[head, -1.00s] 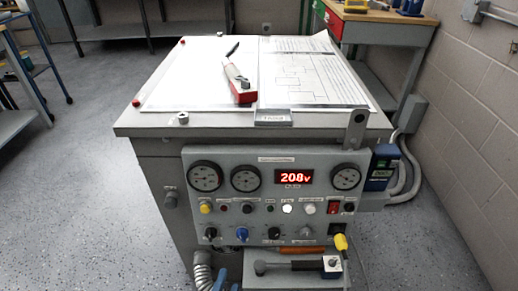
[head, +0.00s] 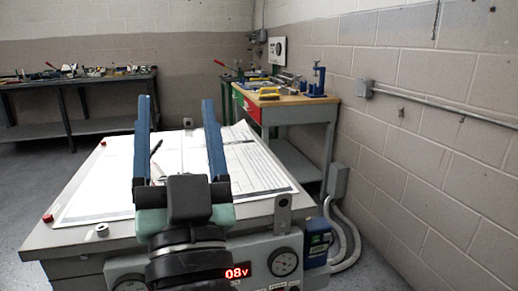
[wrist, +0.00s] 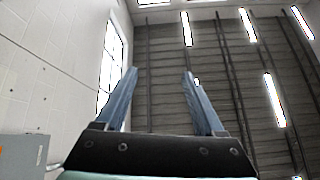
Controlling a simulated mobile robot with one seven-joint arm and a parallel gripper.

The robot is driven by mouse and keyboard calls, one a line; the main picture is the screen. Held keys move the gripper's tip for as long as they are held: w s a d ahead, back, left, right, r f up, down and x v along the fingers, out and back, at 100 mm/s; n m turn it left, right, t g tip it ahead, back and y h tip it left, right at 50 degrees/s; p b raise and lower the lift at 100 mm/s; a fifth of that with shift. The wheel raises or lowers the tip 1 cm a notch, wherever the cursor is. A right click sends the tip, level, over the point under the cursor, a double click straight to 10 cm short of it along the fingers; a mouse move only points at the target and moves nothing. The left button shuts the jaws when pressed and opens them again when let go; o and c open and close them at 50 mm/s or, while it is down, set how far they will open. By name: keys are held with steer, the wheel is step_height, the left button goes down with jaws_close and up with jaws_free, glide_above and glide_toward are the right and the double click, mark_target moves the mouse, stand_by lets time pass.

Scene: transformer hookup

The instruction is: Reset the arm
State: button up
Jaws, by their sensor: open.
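My gripper (head: 176,128) stands upright in the head view, in front of the grey transformer cabinet. Its two long blue fingers are spread apart with nothing between them. In the wrist view my gripper (wrist: 160,88) also shows open and empty, pointing up toward the ceiling. The cabinet's top (head: 75,236) carries paper sheets (head: 255,165), partly covered by my gripper. A dark thin tool tip (head: 156,147) shows between the fingers; the rest of it is hidden. The front panel's red display (head: 238,272) is partly hidden and reads "08v".
A wooden-topped workbench (head: 290,100) with tools stands behind at the right, by the block wall (head: 420,150). A dark bench (head: 85,130) with tools stands at the back left. Grey conduits (head: 345,235) run beside the cabinet. In the wrist view, a grey box (wrist: 25,150) shows at lower left.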

steer(key=s+d+r+m+t+h+p, duration=0.1)
steer(key=s+d+r+h+p, duration=0.1)
steer(key=s+d+r+h, duration=0.35)
steer(key=s+d+r+t+h+p, duration=0.1)
steer(key=s+d+r+t+h, duration=0.15)
steer(key=r, duration=0.65)
step_height(320, 180, up, 25)
steer(key=y+p, duration=0.1)
steer(key=p, duration=2.5)
steer(key=shift+d+g, duration=0.25)
steer(key=shift+g, duration=0.2)
steer(key=shift+s+f, duration=0.1)
steer(key=shift+f, duration=0.05)
